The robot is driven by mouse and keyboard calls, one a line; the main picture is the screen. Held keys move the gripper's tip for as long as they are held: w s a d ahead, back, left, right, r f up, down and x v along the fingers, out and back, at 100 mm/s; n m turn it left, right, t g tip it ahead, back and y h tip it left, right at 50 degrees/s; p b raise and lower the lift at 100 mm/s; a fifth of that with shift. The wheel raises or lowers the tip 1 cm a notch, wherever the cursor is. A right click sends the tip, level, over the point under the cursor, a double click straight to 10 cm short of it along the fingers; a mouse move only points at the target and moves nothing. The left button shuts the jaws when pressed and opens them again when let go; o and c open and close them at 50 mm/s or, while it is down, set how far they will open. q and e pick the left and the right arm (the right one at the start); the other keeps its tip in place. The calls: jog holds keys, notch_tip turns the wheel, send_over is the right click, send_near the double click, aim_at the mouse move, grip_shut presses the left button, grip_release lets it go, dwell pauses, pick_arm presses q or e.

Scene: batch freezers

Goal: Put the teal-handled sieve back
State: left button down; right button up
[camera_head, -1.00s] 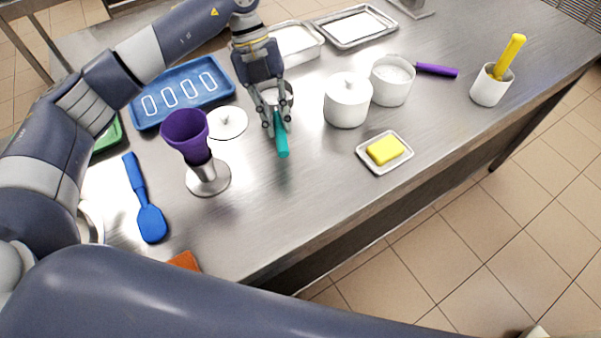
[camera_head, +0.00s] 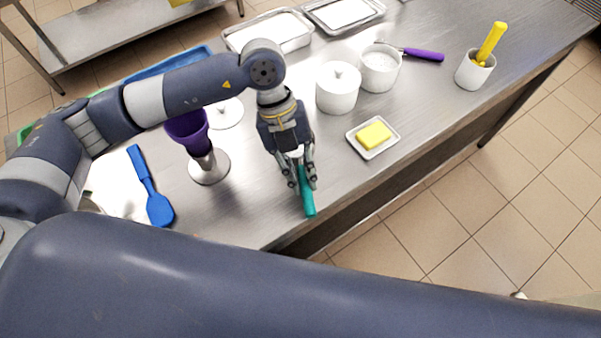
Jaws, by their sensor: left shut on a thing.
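The teal-handled sieve (camera_head: 307,202) shows as a teal handle pointing toward the table's front edge. My left gripper (camera_head: 303,183) is shut on the sieve near the top of its handle. The sieve's bowl is hidden behind the gripper and wrist. The gripper and the handle are over the front part of the steel table (camera_head: 250,215); I cannot tell how high above it. My right gripper is not in view.
To the right are a white lidded pot (camera_head: 337,90), an open white pot (camera_head: 380,70), a dish with a yellow block (camera_head: 373,136) and a white holder (camera_head: 474,72).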

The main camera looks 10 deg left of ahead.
pick_arm(q)
notch_tip(320, 180, down, 2)
jog(key=shift+f+p, duration=0.1)
jog(key=shift+p, duration=0.25)
jog(key=shift+a+f, duration=0.1)
jog(key=shift+f, duration=0.15)
jog(key=c, duration=1.5)
grip_release()
jog(key=b+v, duration=0.2)
jog(key=v, duration=1)
jog(key=shift+w+b, duration=0.1)
jog(key=shift+b, duration=0.25)
